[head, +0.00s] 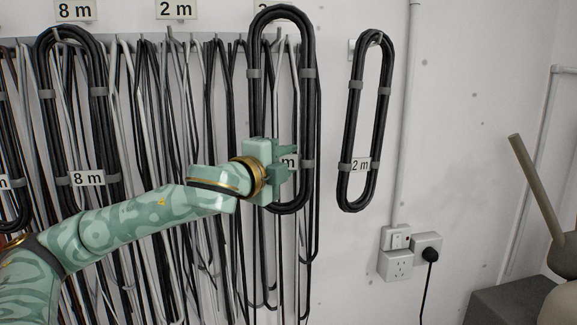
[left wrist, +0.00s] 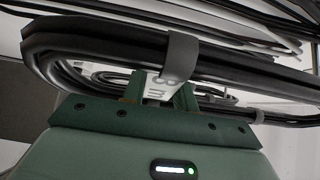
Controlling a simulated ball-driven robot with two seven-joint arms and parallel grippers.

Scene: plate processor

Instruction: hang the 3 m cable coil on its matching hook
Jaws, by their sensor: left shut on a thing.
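My left gripper (head: 283,160) is shut on a long black cable coil (head: 307,115) with grey ties, held upright in front of the wall rack. The gripper covers most of the coil's label, leaving an "m" in the head view. In the left wrist view the coil (left wrist: 100,36) crosses above the jaws, and a tie partly covers its white label (left wrist: 160,88); its digit is hard to read. The coil's top loop overlaps a sign (head: 263,6) that seems to begin with "3". My right gripper is not in view.
An 8 m coil (head: 44,100) hangs at the left under the "8 m" sign (head: 76,10). A "2 m" sign (head: 176,9) is above many loose cables. A 2 m coil (head: 385,110) hangs separately at the right. Sockets (head: 397,264) and a pipe (head: 405,150) are on the wall.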

